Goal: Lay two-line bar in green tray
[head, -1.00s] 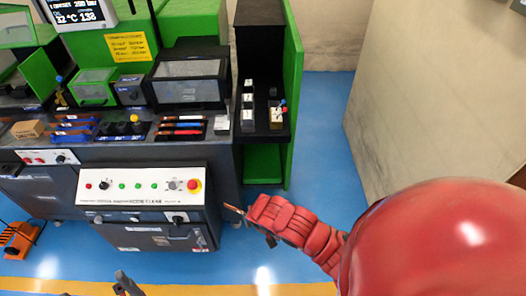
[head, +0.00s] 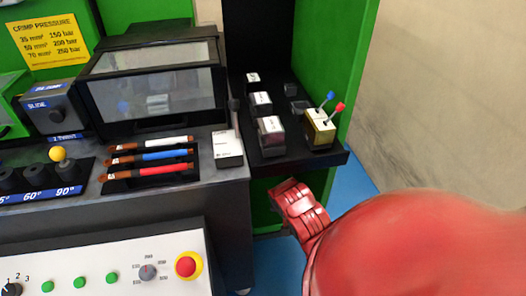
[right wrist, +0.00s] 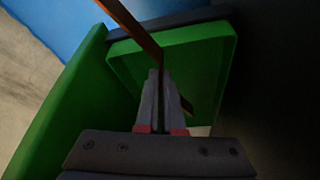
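My right gripper (right wrist: 156,76) is shut on a copper-coloured bar (right wrist: 135,26) in the right wrist view. The bar slants from the top left to the fingertips, and a short end shows at their right. Line marks on it cannot be made out. The green tray (right wrist: 222,72) lies beyond the fingers, with its raised rim showing; whether the bar touches it cannot be told. In the head view a green surface (head: 262,212) shows below the black shelf, beside my red right wrist; the right gripper and bar are hidden there. My left gripper is out of view.
A green side panel (right wrist: 62,100) stands left of the tray in the right wrist view. Above is a black shelf (head: 298,152) with several small blocks and a box with blue and red levers (head: 320,125). A rack (head: 150,172) holds white, blue and red sleeved bars.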

